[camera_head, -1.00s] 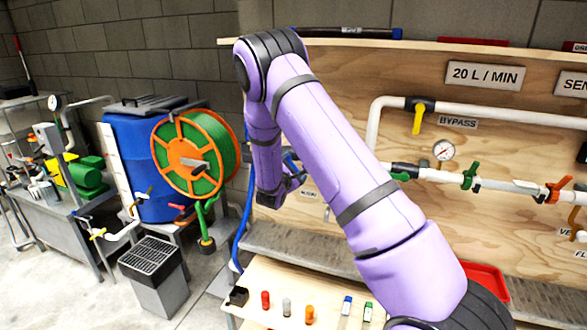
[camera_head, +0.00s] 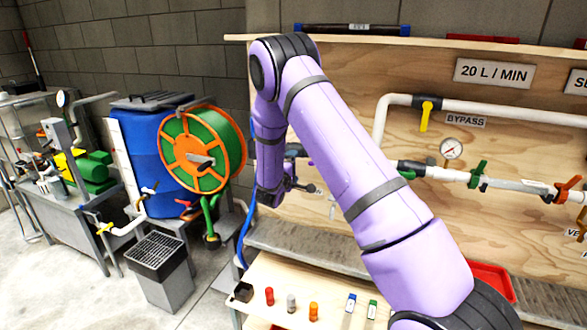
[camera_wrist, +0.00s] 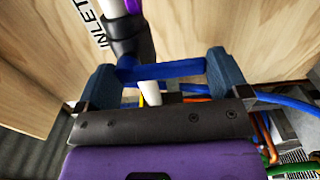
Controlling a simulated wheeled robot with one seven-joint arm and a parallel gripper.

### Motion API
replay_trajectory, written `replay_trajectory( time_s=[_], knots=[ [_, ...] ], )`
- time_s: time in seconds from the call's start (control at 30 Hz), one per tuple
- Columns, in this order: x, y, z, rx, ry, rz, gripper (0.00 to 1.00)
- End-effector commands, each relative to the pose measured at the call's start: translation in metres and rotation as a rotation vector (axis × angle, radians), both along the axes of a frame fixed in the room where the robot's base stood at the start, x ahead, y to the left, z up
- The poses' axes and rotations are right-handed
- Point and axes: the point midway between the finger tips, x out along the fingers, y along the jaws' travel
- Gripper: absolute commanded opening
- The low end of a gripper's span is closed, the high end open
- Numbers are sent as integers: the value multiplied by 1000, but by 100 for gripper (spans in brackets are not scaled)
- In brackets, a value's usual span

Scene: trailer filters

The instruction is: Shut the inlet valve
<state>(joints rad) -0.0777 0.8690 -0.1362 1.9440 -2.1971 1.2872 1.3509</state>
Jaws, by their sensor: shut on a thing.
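The inlet valve shows in the wrist view as a dark grey body (camera_wrist: 128,35) on a pipe, with a blue lever handle (camera_wrist: 170,70). An INLET label (camera_wrist: 85,28) is on the wood panel beside it. My gripper (camera_wrist: 163,78) has one finger at each end of the blue handle and is shut on it. In the head view my gripper (camera_head: 290,187) is at the left part of the panel, partly hidden by my purple arm. The handle's exact angle to the pipe is hard to tell.
The wood panel (camera_head: 345,75) carries a yellow-handled bypass valve (camera_head: 425,113), a gauge (camera_head: 451,148) and a green-handled valve (camera_head: 478,174). A blue barrel (camera_head: 145,165) and hose reel (camera_head: 200,150) stand left. A shelf (camera_head: 275,265) with small coloured items lies below.

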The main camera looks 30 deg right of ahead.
Motion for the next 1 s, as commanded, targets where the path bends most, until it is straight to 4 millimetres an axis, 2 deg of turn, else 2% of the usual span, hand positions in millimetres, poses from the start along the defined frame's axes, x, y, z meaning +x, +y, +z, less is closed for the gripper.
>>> replay_trajectory(
  time_s=[0.57, 0.6, 0.87, 1.0],
  knots=[
    [0, 2, -2, 24, -23, 1, 51],
    [0, 2, -2, 25, -24, 1, 100],
    [0, 2, -1, 22, -23, 1, 100],
    [-7, 11, -1, 21, -24, 1, 100]
  ],
)
